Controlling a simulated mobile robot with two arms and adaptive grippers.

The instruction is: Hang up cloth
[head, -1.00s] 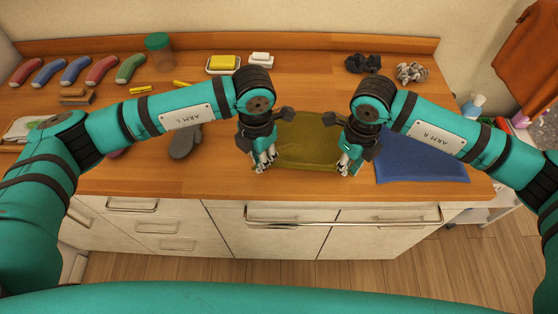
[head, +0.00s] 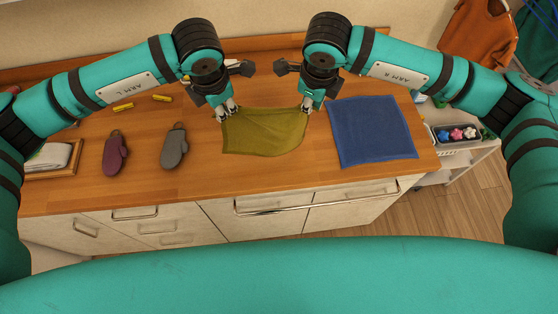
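The olive-green cloth (head: 264,134) is spread out between my two grippers in the head view, slightly creased and sagging along its far edge. My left gripper (head: 226,111) is at its far left corner and appears shut on it. My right gripper (head: 307,110) is at its far right corner and also appears shut on it. The fingertips partly hide both corners. I cannot tell whether the cloth's near edge touches the counter. A blue cloth (head: 370,132) lies flat on the counter just to the right.
A grey mitt (head: 174,148) and a maroon mitt (head: 115,153) lie left on the wooden counter (head: 240,178). A wooden tray (head: 47,174) is farther left. An orange cloth (head: 476,35) hangs upper right. A cart (head: 462,160) with a basket stands right of the counter.

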